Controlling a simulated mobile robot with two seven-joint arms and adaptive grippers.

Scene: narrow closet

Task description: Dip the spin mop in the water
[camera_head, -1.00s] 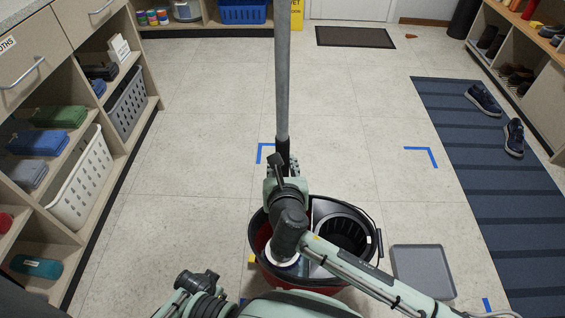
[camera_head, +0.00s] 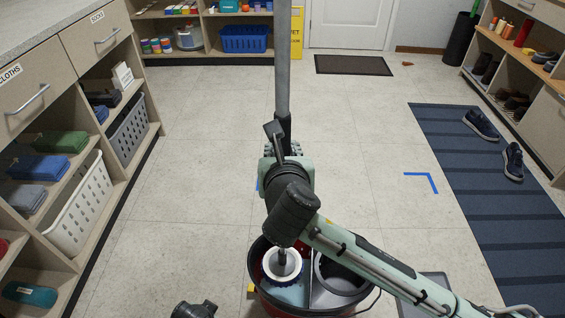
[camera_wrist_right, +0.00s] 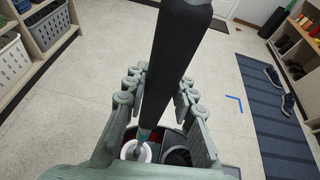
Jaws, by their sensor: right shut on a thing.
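The spin mop's long grey handle (camera_head: 283,75) stands nearly upright. My right gripper (camera_head: 286,150) is shut on its black grip, which also shows between the fingers (camera_wrist_right: 160,90) in the right wrist view. The round white mop head (camera_head: 282,264) is over the left compartment of the dark-rimmed red bucket (camera_head: 254,262). Pale blue water (camera_head: 289,294) shows in front of the head. Whether the head's underside touches the water cannot be told. The grey wringer basket (camera_head: 335,282) fills the right compartment and is empty.
A grey tray (camera_head: 437,282) lies right of the bucket, mostly behind my right arm. A dark blue mat (camera_head: 480,190) with shoes runs along the right. Shelves with a white basket (camera_head: 80,210) line the left.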

